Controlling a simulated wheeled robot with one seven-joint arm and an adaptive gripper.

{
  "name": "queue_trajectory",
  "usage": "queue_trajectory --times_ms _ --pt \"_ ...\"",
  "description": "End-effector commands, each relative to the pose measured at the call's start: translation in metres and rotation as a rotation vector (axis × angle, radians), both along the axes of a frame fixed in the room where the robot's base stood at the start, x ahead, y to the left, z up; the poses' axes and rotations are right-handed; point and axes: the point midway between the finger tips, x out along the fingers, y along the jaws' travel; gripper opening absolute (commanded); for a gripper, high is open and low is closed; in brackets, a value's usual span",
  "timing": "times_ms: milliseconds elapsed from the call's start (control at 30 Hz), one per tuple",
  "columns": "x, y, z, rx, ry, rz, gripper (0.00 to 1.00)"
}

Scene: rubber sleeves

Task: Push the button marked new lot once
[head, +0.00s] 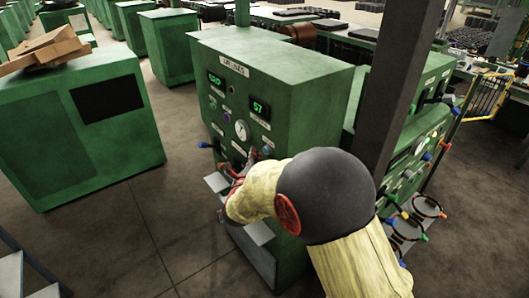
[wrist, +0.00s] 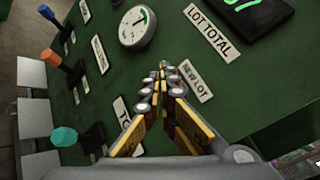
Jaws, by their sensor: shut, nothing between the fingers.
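The green machine (head: 300,85) has a front panel with lit green displays, a round gauge and several white labels. The label reading NEW LOT (wrist: 194,81) shows in the wrist view, just right of my fingertips. My gripper (wrist: 158,74) is shut and empty, its fingertips close together and pointing at the panel beside that label. The button itself cannot be made out; the fingers cover the panel left of the label. I cannot tell whether the fingertips touch the panel. In the head view my arm hides most of the gripper and the lower panel.
The LOT TOTAL label (wrist: 213,34) and the gauge (wrist: 138,27) lie above the fingertips. Levers with blue, orange and teal knobs (wrist: 63,137) stick out at the left. A dark post (head: 398,80) stands right of the machine. Open floor (head: 150,235) lies left.

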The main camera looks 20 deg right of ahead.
Motion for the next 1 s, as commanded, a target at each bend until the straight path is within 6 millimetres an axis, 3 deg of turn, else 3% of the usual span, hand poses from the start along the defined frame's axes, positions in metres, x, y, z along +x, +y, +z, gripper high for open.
queue_trajectory --times_ms 1000 --pt "0.0028 -0.0097 -0.0002 0.0 -0.001 -0.001 0.0"
